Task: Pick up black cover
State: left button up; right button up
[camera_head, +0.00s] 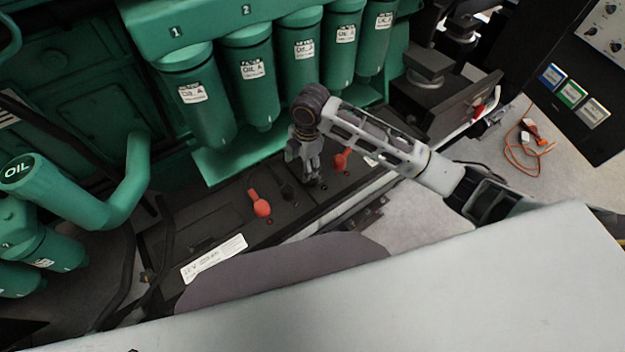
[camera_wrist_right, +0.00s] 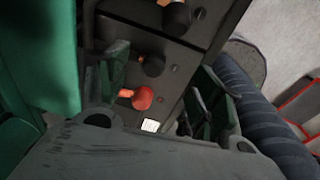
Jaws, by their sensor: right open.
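The battery (camera_head: 205,215) is a long dark box below the green filters. In the right wrist view, a black cover (camera_wrist_right: 151,64) stands on it between the spread fingers of my right gripper (camera_wrist_right: 158,76), with no clear contact. Another dark cap (camera_wrist_right: 177,18) is farther up in that view. In the head view, my right gripper (camera_head: 308,172) points down close over the battery top, between two red covers. It is open and largely hides the black cover there. My left gripper is not in view.
Red covers stand on the battery at its left (camera_head: 260,203) and right (camera_head: 341,160); one also shows near the fingers in the wrist view (camera_wrist_right: 142,98). Green oil filters (camera_head: 303,50) hang close behind. Open floor (camera_head: 410,215) lies to the right, with an orange cable (camera_head: 520,150).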

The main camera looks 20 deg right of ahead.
jog(key=shift+w+d+r+n+g+h, duration=0.15)
jog(key=shift+w+d+r+n+h, duration=0.25)
jog(key=shift+d+r+n, duration=0.45)
jog(key=shift+w+d+r+n+g+h, duration=0.2)
jog(key=shift+w+d+r+n, duration=0.35)
jog(key=shift+d, duration=0.5)
jog(key=shift+f, duration=4.3)
jog(key=shift+s+f, duration=0.15)
jog(key=shift+f, duration=1.15)
jog(key=shift+s+f, duration=0.1)
jog(key=shift+f, duration=1.2)
jog(key=c, duration=1)
jog(key=shift+r, duration=0.1)
jog(key=shift+r, duration=4.95)
